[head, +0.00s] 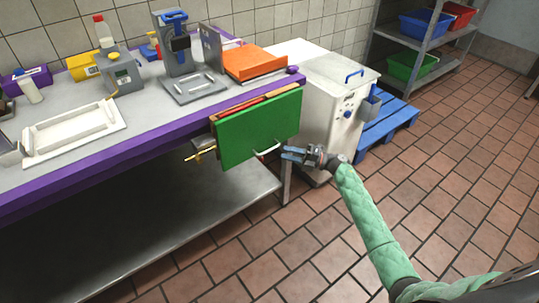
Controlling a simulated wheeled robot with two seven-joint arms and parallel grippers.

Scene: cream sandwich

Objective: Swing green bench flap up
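The green bench flap (245,130) hangs at the right end of the purple-edged bench, its broad face steep and turned toward the floor side. A pale bar handle (267,149) sits near its lower edge. My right gripper (286,154) is just right of the handle, its blue-grey fingers pointing left toward it with a gap between them. It looks empty and apart from the handle. My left gripper is out of view.
The bench (150,113) carries a white tray (75,133), a grey plate (194,87) and an orange box (254,63). A brass tap-like part (201,152) juts out left of the flap. A white bin (335,105) stands behind it. The floor at right is clear.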

